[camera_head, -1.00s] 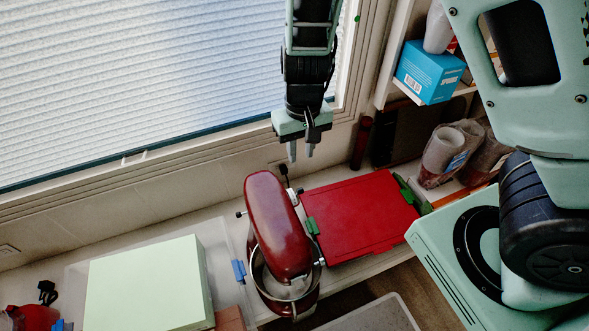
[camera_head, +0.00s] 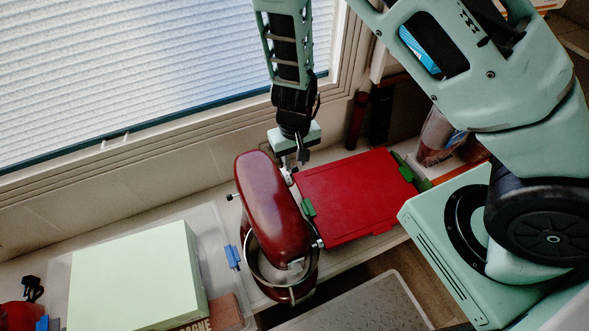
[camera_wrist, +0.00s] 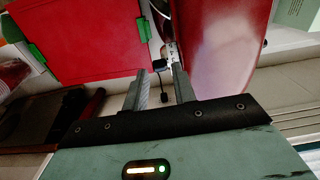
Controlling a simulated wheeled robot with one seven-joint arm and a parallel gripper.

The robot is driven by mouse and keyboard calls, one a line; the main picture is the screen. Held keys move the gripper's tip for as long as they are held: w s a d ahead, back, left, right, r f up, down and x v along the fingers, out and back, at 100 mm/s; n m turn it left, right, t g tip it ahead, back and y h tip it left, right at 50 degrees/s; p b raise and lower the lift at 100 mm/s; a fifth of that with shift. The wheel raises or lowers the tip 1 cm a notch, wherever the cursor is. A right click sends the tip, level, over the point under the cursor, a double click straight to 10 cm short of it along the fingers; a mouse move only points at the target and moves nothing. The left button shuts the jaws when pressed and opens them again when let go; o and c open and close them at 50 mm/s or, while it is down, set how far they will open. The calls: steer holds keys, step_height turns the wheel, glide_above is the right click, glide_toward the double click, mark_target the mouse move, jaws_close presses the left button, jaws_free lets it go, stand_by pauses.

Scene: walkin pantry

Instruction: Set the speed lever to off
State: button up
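The red stand mixer (camera_head: 272,205) stands on the counter with its steel bowl (camera_head: 283,272) under the head. In the wrist view, the mixer's red side (camera_wrist: 228,50) fills the upper right. A small black knob (camera_wrist: 160,65) sits by the silver band on the mixer's side, apparently the speed lever. A second black knob (camera_wrist: 165,97) shows lower, between the fingers. My gripper (camera_head: 295,160) is over the mixer's rear, by the red box. In the wrist view my gripper (camera_wrist: 160,85) is open, its fingers apart around the knobs; contact is unclear.
A red-lidded box (camera_head: 355,195) with green clips stands close on the mixer's right. A pale green box (camera_head: 135,280) and a blue-clipped clear container (camera_head: 215,240) are on the left. The window wall (camera_head: 160,150) is behind. A dark red bottle (camera_head: 356,120) stands at the back.

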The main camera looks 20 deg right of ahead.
steer(key=shift+f+b, duration=0.35)
steer(key=shift+f, duration=1.1)
jaws_close()
